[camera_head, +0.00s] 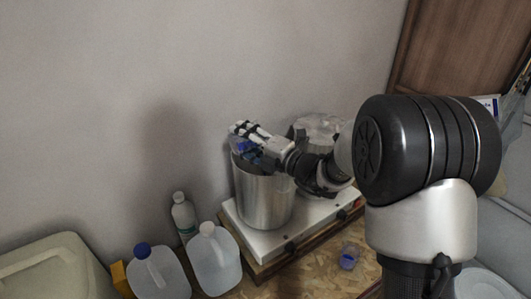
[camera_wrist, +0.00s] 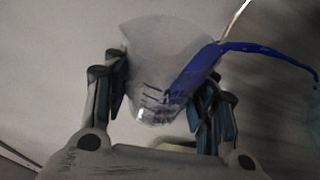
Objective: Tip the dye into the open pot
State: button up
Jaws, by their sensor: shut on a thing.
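My gripper (camera_head: 243,131) is above the rim of an open steel pot (camera_head: 264,201) on a white hotplate (camera_head: 243,233). In the wrist view, my gripper (camera_wrist: 161,90) is shut on a clear, whitish cup (camera_wrist: 152,55), one finger on each side. The cup looks tilted. Blue dye (camera_wrist: 196,70) lies along its right side, and a blue band runs out past its edge to the right. In the head view, blue (camera_head: 246,149) shows under the fingers at the pot's mouth. The inside of the pot is mostly hidden by my gripper.
A second pot with a crumpled-looking silvery top (camera_head: 319,126) stands behind my wrist. A small bluish cup (camera_head: 348,257) is on the board at the front. Translucent jugs (camera_head: 215,260) and a white bottle (camera_head: 183,215) stand left of the hotplate. A wall is close behind.

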jog(key=shift+f+m+p, duration=0.2)
jog(key=shift+m+p, duration=0.15)
jog(key=shift+m, duration=0.25)
dwell(0.3)
jog(key=shift+w+d+r+m+y+p, duration=0.2)
jog(key=shift+r+m+y+p, duration=0.1)
jog(key=shift+m+p, duration=0.25)
